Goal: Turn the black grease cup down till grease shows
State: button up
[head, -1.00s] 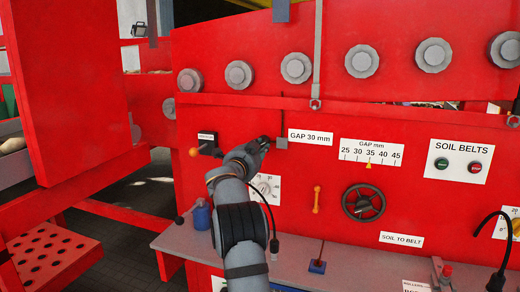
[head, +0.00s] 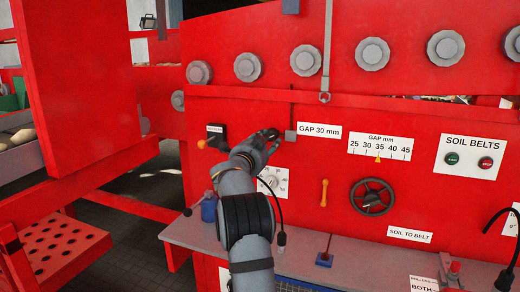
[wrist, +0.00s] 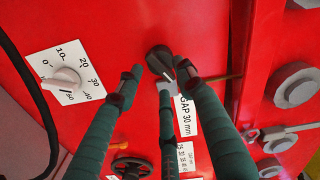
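A round black cup (wrist: 159,58) sits on the red panel in the wrist view, beside the "GAP 30 mm" label (wrist: 187,115). My gripper (wrist: 158,78) has slim dark-green fingers, with dark tips spread to the left and right of the cup and a third finger between them below. It looks open, and no firm grip on the cup shows; I cannot tell if any finger touches it. In the head view my gripper (head: 272,137) is at the panel just left of the same label (head: 320,132), and it hides the cup. No grease is discernible.
A white-knobbed dial (wrist: 62,79) is left of the fingers in the wrist view.

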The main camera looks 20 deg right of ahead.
jog(key=v, duration=1)
jog(key=shift+s+a, duration=0.15)
jog(key=shift+r, duration=0.15)
jog(key=p+x, duration=1.1)
jog(key=p, duration=0.1)
jog(key=shift+a+p, duration=0.1)
jog(key=shift+p, duration=0.25)
jog(key=shift+w+d, duration=0.45)
